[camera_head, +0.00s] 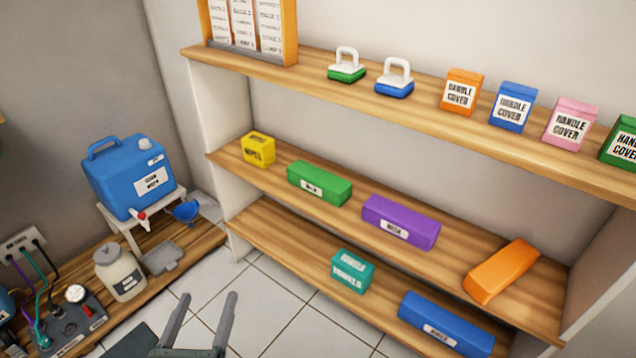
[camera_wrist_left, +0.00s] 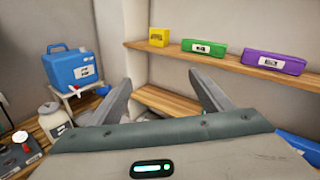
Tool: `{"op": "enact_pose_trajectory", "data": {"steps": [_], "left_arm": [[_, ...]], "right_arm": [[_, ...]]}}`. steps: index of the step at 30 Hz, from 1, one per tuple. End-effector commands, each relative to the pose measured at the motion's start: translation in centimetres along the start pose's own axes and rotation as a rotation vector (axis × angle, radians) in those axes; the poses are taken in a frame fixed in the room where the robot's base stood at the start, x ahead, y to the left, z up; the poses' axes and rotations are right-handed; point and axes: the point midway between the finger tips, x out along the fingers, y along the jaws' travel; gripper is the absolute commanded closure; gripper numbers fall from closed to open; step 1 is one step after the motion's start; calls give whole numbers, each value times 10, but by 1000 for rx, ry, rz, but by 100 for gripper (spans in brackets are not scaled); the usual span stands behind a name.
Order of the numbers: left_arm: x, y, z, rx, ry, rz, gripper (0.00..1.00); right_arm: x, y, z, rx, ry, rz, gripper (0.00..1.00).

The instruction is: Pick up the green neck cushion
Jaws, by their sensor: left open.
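The green neck cushion (camera_head: 319,183) is a long green block with a white label, lying on the middle shelf between a small yellow box and a purple cushion. It also shows in the left wrist view (camera_wrist_left: 204,48), beyond and above my gripper's fingers. My left gripper (camera_head: 208,312) is open and empty, low in front of the shelves and apart from the cushion. Its two spread fingers show in the left wrist view (camera_wrist_left: 165,98). My right gripper is in neither view.
The middle shelf also bears the yellow box (camera_head: 258,148), purple cushion (camera_head: 401,222) and orange block (camera_head: 501,271). Below are a teal box (camera_head: 352,271) and blue block (camera_head: 445,324). A blue water container (camera_head: 130,177) stands at left. The shelf above (camera_head: 300,77) overhangs the cushion. Tiled floor is clear.

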Motion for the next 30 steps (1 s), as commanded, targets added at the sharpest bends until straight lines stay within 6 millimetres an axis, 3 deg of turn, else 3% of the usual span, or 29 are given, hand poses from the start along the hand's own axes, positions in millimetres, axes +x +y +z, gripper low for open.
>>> {"op": "enact_pose_trajectory", "data": {"steps": [5, 14, 24, 30], "left_arm": [[-9, 14, -24, -396, 79, 102, 27], [-46, 25, -94, -1338, 207, 433, 27], [-110, -9, -168, -2277, 219, 989, 27], [-136, -31, -188, -2557, 175, 1255, 27]], "right_arm": [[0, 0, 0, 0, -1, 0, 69], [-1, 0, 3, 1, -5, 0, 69], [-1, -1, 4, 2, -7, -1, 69], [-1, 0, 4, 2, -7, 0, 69]]}}
